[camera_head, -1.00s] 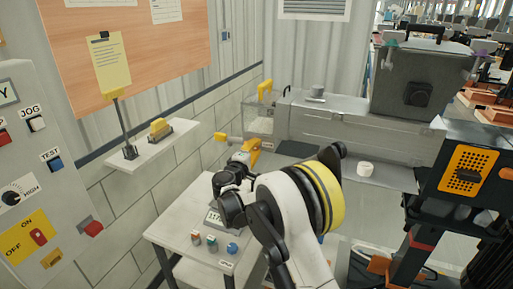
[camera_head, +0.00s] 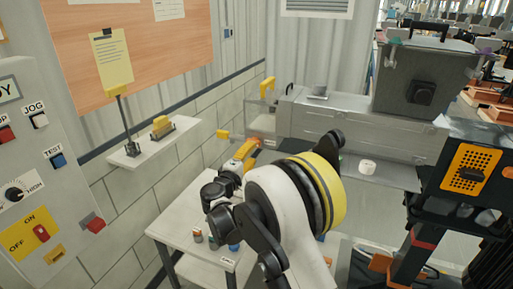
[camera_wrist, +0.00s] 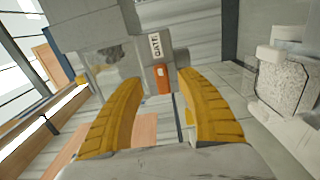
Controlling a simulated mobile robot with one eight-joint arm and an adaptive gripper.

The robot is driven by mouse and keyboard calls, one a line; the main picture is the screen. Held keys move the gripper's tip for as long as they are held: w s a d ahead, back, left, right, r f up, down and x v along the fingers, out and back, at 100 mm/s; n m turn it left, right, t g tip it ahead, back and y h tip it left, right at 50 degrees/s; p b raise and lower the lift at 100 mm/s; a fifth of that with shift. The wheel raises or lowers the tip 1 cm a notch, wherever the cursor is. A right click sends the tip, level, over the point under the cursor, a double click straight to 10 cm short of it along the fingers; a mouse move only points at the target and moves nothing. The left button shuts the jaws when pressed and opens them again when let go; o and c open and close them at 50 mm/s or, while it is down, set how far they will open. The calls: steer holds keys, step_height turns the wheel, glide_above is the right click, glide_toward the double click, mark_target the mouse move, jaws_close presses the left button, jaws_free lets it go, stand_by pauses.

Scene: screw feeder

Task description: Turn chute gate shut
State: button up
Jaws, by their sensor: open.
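My gripper (camera_head: 247,150) is at the left end of the feeder's chute, beside the wall. In the wrist view its two yellow fingers (camera_wrist: 158,72) are spread apart, with nothing visibly clamped between them. A grey plate labelled GATE (camera_wrist: 155,46) lies beyond the fingertips. Just below the label is an orange piece with a pale patch (camera_wrist: 163,79), in the gap between the fingers; I cannot tell whether either finger touches it. In the head view a small yellow end piece (camera_head: 222,134) shows left of the gripper. The gripper hides the rest of the gate area there.
The grey feeder housing (camera_head: 345,125) runs right to a dark hopper (camera_head: 423,80). A clear bin with a yellow handle (camera_head: 267,88) stands behind the gripper. A white table (camera_head: 185,222) is below my arm. A wall shelf (camera_head: 150,145) and control panel (camera_head: 35,190) are left.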

steer(key=v, duration=0.5)
